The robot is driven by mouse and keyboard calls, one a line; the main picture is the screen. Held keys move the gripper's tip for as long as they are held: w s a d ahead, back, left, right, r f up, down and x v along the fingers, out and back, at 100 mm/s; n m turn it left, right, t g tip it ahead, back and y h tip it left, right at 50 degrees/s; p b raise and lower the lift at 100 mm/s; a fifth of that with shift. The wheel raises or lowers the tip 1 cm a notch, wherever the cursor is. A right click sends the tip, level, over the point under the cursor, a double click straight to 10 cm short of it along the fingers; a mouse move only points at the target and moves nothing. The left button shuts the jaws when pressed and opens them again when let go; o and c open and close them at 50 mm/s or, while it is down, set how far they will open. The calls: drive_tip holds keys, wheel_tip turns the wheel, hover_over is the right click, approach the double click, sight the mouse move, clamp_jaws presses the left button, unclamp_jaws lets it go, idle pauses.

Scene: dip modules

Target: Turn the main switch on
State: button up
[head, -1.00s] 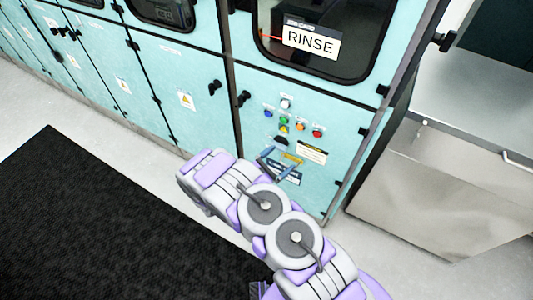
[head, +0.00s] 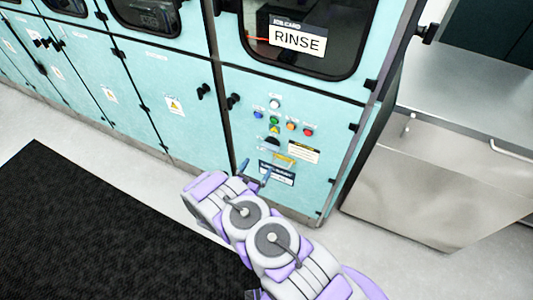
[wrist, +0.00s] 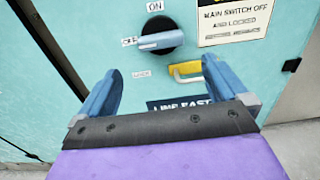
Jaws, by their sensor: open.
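The main switch (wrist: 160,40) is a round black knob with a pale blue-grey handle on the teal panel. Its handle points left at the OFF label (wrist: 129,41), and the ON label (wrist: 155,6) is above it. In the head view the switch (head: 272,141) is small and dark. My gripper (wrist: 160,68) is open and empty, its blue fingers spread below and to either side of the switch. In the head view my gripper (head: 256,171) is below and left of the switch. I cannot tell its distance from the panel.
A yellow padlock (wrist: 186,70) hangs right below the switch, close to the right finger. A warning label (wrist: 233,20) is at upper right. Coloured buttons (head: 282,123) sit above the switch. A RINSE sign (head: 298,39) is higher up. A dark mat (head: 90,230) lies on the floor.

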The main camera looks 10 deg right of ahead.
sight(268, 149)
drive_tip(key=b+x, duration=0.1)
drive_tip(key=x, duration=0.8)
drive_tip(key=shift+w+d+b, duration=0.2)
drive_tip(key=shift+w+b, duration=0.05)
drive_tip(key=shift+b, duration=0.15)
drive_tip(key=c, duration=0.9)
